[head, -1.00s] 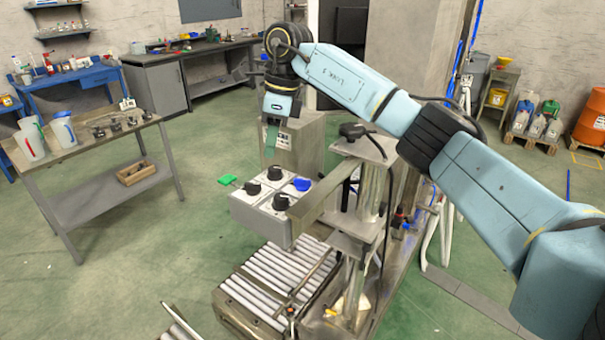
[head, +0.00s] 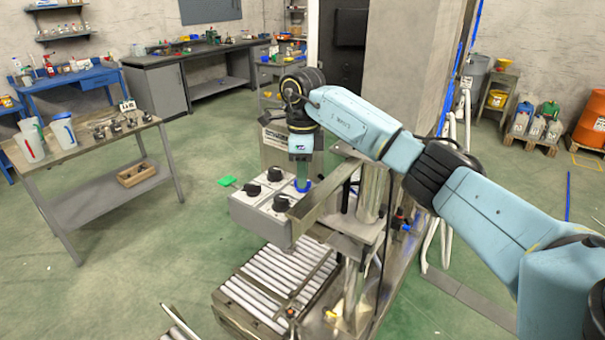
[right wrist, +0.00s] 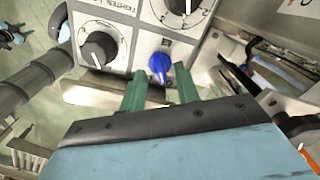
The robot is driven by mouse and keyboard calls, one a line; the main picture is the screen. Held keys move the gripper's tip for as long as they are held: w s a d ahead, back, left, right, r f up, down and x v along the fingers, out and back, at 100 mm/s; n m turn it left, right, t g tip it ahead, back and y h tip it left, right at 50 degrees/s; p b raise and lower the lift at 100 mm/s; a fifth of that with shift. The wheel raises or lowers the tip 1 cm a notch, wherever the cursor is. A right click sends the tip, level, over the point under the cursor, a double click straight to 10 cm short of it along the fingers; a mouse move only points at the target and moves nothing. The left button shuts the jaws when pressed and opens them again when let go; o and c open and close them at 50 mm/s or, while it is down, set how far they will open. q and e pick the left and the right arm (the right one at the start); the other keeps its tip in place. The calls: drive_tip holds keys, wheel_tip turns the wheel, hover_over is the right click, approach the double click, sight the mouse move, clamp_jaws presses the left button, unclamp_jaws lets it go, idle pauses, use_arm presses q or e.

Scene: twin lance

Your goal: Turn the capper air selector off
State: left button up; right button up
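In the right wrist view the blue knob (right wrist: 158,66) sits on the pale panel, beside a small label too small to read. Two black knobs (right wrist: 98,48) with printed dials are nearby. My right gripper (head: 302,175) points down just over the blue knob. In the right wrist view its green fingers (right wrist: 160,80) are apart, with the blue knob between or just beyond their tips; contact cannot be told. My left gripper is not in view.
A metal bracket and post (head: 335,195) stand close right of the box. A roller conveyor (head: 270,285) lies below it. A bench (head: 90,150) with jugs stands at the left. Green floor is open between bench and box.

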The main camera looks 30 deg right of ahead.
drive_tip(key=shift+f, duration=0.55)
clamp_jaws()
